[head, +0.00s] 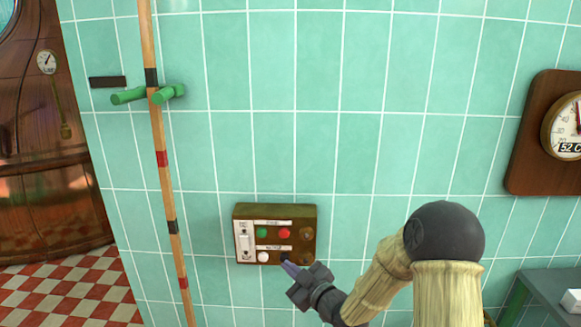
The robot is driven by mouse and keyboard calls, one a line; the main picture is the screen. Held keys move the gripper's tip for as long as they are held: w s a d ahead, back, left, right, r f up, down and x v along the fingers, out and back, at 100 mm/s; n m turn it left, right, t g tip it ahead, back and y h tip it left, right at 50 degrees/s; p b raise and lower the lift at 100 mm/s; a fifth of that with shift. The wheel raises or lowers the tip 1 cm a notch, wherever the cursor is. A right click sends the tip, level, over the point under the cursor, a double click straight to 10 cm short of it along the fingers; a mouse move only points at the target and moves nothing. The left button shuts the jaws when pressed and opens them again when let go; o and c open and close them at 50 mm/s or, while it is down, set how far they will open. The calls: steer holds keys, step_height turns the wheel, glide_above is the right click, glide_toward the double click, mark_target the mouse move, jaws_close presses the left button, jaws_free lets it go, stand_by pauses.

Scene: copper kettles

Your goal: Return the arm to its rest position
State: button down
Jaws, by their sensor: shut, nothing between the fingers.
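My gripper (290,268) is at the end of my arm, low in the middle of the head view. It is shut and empty. Its tip overlaps the lower edge of a brown control box (308,216) on the tiled wall; I cannot tell whether it touches. The box has a green button (262,233), a red button (284,234), a white button (263,257) and a white switch plate (244,240) at its left. A dark spot by the fingertip is partly hidden. My arm bends at a dark round joint at the lower right.
A striped wooden pole (159,125) stands left of the box, by green pegs (128,96). A dial gauge (566,125) on a wooden board hangs at the right. A grey table (545,285) is at the lower right. A copper kettle (40,150) stands at the far left over a checkered floor (65,295).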

steer(key=s+d+f+m+g+h, duration=0.4)
steer(key=s+d+m+g+h, duration=0.15)
steer(key=s+d+h, duration=0.45)
steer(key=s+d+m+g, duration=0.3)
steer(key=s+m, duration=0.1)
steer(key=s, duration=0.4)
steer(key=s+d+m+g, duration=0.3)
steer(key=s, duration=0.4)
steer(key=w+p+v, duration=0.2)
steer(key=p+v, duration=0.8)
steer(key=w+r+p+v, duration=0.1)
steer(key=w+p+v, duration=0.1)
steer(key=p+v, duration=0.8)
steer(key=shift+a+r, duration=0.25)
steer(key=shift+a, duration=0.35)
steer(key=shift+w, duration=0.1)
